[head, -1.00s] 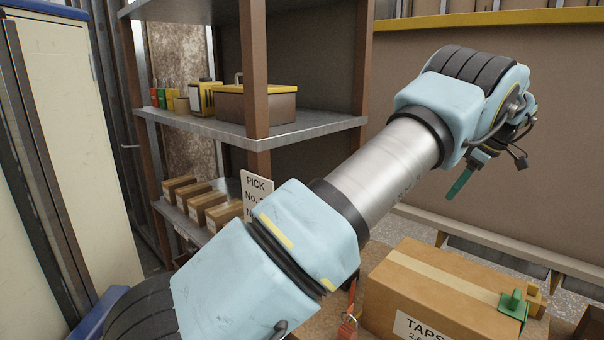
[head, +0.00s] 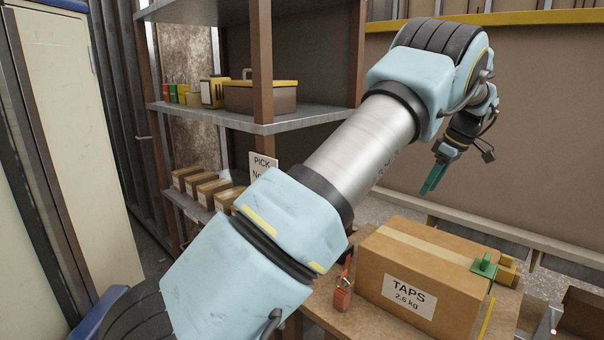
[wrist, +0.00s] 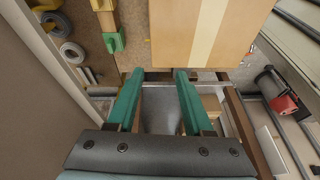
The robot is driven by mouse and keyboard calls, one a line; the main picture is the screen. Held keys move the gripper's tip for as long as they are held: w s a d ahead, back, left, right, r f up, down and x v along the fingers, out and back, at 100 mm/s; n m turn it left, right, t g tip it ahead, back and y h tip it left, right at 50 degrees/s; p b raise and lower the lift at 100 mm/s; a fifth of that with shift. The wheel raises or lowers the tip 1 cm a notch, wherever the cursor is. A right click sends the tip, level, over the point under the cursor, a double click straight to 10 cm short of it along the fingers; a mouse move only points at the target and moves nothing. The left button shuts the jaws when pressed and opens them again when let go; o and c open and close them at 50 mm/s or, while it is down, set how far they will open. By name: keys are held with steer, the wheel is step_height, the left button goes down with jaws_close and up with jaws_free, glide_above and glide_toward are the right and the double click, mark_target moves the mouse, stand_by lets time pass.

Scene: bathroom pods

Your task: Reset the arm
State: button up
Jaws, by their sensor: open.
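My gripper (head: 432,178) is raised at the right in the head view, beyond and above the cardboard box marked TAPS. In the wrist view its two green fingers (wrist: 160,85) stand apart with nothing between them. The gripper is open and empty. My arm stretches across the head view and hides part of the shelving.
The TAPS box (head: 395,262) sits on a wooden bench top (head: 345,318), with a green-and-wood object (head: 486,266) at its right and a red tag (head: 342,298) at its left. A metal shelf rack (head: 290,122) holds small cartons (head: 207,192) and a brown case (head: 255,97).

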steer(key=s+a+f+m+g+h+b, duration=0.1)
steer(key=a+f+m+b, duration=0.15)
steer(key=a, duration=1.05)
steer(key=s+a+f+m+h+b, duration=0.15)
steer(key=a+f, duration=0.25)
steer(key=a, duration=0.8)
steer(key=s+a+f+m+b, duration=0.2)
steer(key=s+a+f, duration=0.1)
steer(key=s+a, duration=0.5)
steer(key=s+a+f+m+b, duration=0.2)
steer(key=s+a+f+m, duration=0.1)
steer(key=s+a, duration=0.4)
steer(key=s+f, duration=0.1)
steer(key=s, duration=0.2)
steer(key=shift+s+a+m+h+b, duration=0.3)
steer(key=shift+a+h+b, duration=0.05)
steer(key=shift+a, duration=0.05)
